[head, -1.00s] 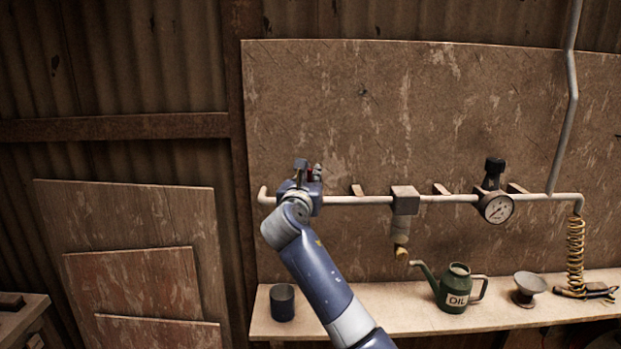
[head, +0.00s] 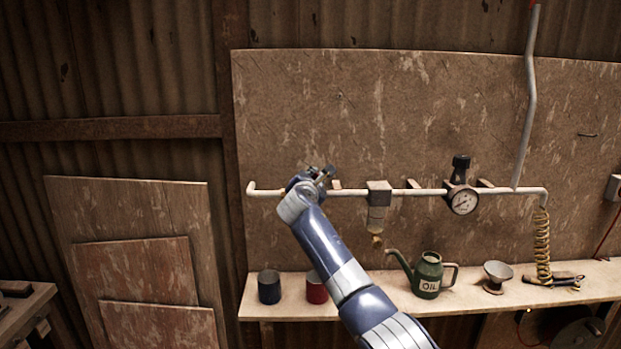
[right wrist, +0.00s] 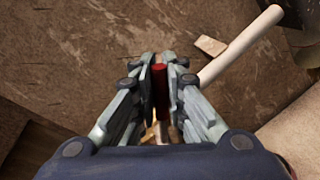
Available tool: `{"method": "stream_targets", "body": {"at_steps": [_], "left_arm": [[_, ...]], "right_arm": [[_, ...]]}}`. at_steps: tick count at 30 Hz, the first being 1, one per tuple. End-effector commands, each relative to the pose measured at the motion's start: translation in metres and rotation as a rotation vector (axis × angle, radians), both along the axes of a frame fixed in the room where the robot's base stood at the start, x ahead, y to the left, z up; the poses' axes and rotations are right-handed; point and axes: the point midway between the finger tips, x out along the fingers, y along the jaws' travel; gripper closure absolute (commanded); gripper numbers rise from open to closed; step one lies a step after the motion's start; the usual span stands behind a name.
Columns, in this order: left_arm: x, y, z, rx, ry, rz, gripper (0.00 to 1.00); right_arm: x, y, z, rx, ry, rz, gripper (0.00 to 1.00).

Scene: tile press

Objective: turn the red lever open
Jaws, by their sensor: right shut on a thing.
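The red lever (right wrist: 160,92) shows in the right wrist view as a narrow red bar between the two fingers of my right gripper (right wrist: 160,68). The fingers are shut on it. A brass-coloured part shows below the lever, between the fingers. In the head view my right gripper (head: 324,174) is at the left part of the pale pipe (head: 346,194), tilted toward the upper right. The lever is hidden there behind the gripper and wrist. My left gripper is not in view.
Along the pipe to the right are a grey block (head: 379,187) and a gauge (head: 463,200). The shelf (head: 380,301) below holds a dark can (head: 269,287), a red can (head: 316,289), an oil can (head: 429,277) and a funnel (head: 497,272). The board above the pipe is clear.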

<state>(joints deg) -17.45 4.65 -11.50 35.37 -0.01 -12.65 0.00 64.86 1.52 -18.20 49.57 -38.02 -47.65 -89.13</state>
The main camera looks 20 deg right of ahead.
Motion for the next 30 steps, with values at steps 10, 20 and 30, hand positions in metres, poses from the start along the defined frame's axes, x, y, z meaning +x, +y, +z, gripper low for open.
{"method": "stream_targets", "body": {"at_steps": [10, 20, 30], "left_arm": [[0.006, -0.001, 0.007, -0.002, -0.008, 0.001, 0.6], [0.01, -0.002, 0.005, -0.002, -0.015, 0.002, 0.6], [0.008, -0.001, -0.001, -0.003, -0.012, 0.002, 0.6]], "right_arm": [[-0.002, -0.018, -0.028, 0.316, -0.08, -0.005, 1.0], [-0.005, -0.026, -0.053, 0.596, -0.159, -0.006, 1.0], [-0.005, -0.028, -0.069, 0.785, -0.214, -0.007, 1.0]]}}
